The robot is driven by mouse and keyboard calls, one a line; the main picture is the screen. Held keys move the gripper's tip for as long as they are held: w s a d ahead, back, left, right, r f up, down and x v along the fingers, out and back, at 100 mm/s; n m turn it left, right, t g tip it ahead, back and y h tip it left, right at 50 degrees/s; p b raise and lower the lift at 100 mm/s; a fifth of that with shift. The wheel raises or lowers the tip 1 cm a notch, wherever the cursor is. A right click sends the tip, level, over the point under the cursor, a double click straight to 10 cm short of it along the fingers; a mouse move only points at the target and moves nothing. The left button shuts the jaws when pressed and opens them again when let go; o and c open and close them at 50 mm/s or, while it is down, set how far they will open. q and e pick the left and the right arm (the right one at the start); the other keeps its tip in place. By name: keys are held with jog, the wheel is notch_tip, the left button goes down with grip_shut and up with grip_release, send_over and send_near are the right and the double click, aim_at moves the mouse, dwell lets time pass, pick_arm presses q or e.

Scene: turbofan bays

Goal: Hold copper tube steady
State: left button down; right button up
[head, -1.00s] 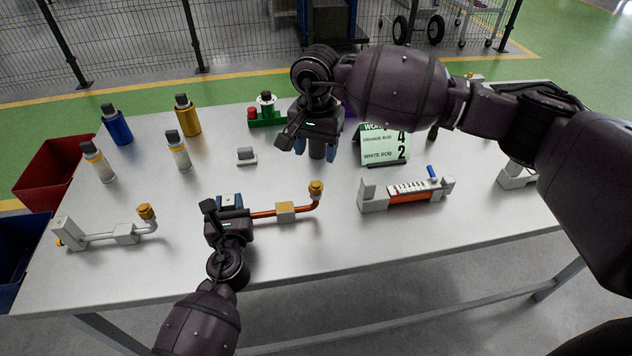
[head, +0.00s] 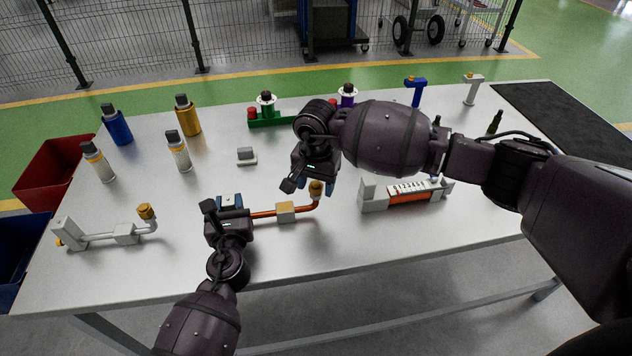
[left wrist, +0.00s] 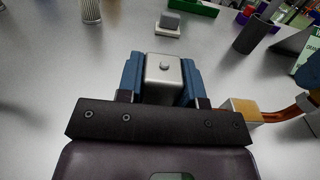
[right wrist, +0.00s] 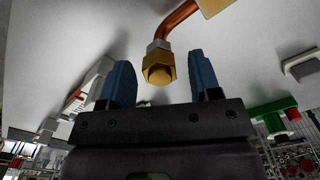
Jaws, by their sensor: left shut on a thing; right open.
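The copper tube (head: 262,214) runs rightward from my left gripper through a tan block (head: 285,211) and bends up to a brass nut (head: 316,188). My left gripper (head: 229,201) is shut on the grey end block (left wrist: 163,75) at the tube's left end; blue fingers flank that block in the left wrist view. My right gripper (head: 318,188) is open at the nut. In the right wrist view the brass nut (right wrist: 158,70) shows between the spread fingers, with gaps on both sides, and the copper tube (right wrist: 182,18) rises behind it.
A second, grey tube fixture (head: 110,234) with a brass nut stands at the left. A numbered gauge fixture (head: 405,193) is right of the nut. Several cans (head: 187,115) stand at the back left, near a green tray (head: 285,120). The front table strip is clear.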

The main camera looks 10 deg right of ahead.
jog(key=c, duration=0.9)
jog(key=shift+c, duration=0.2)
